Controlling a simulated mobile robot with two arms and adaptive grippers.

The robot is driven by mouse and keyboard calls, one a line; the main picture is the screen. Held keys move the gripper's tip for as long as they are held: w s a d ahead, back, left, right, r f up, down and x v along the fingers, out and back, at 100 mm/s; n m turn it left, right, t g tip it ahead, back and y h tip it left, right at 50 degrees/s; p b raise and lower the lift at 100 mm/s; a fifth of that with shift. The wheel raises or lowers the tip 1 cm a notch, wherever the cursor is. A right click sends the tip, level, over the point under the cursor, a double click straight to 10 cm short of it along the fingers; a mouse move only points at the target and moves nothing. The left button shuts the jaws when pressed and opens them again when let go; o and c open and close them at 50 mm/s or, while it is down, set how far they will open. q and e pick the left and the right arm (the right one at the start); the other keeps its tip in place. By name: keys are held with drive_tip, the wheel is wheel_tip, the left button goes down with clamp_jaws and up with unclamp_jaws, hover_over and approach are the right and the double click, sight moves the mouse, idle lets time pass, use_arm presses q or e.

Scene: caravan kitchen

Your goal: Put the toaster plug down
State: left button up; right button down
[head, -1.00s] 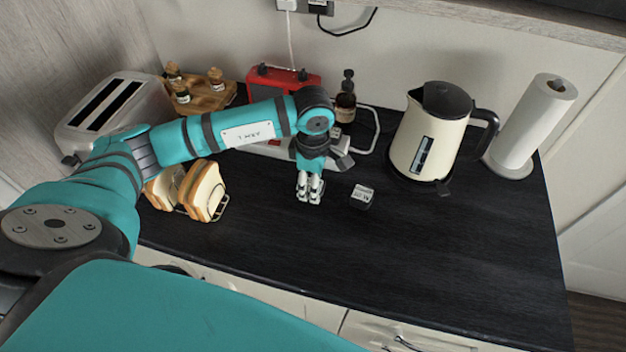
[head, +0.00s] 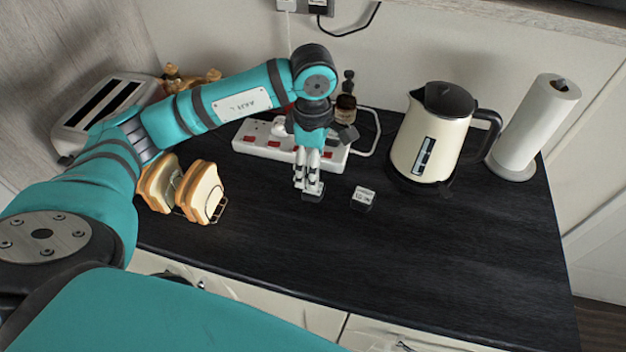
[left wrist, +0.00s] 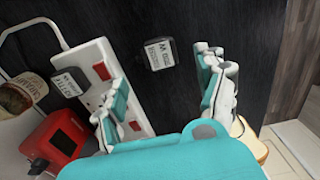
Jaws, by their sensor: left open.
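A loose dark plug (head: 362,198) with a pale printed label lies on the black worktop, right of my left gripper. It also shows in the left wrist view (left wrist: 160,53), apart from the fingers. I cannot read the label or see a cord on it. My left gripper (head: 307,190) points down, low over the worktop. Its fingers are apart, and the left wrist view shows bare worktop between them (left wrist: 168,85). A white power strip (head: 250,134) with red switches lies behind the gripper, partly hidden by it. Another labelled plug (left wrist: 70,82) sits at the strip. My right gripper is not seen.
A cream kettle (head: 428,140) and a paper roll (head: 533,125) stand at the right. A cream toaster (head: 95,115) and a rack with bread slices (head: 200,192) are at the left. A red appliance (left wrist: 55,140) is beside the strip. The front right worktop is clear.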

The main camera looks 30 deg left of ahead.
use_arm(q)
wheel_tip(320, 180, up, 5)
drive_tip(key=shift+f+b, duration=0.1)
drive_tip(key=shift+b, duration=0.2)
drive_tip(key=shift+s, duration=0.1)
idle(0.3)
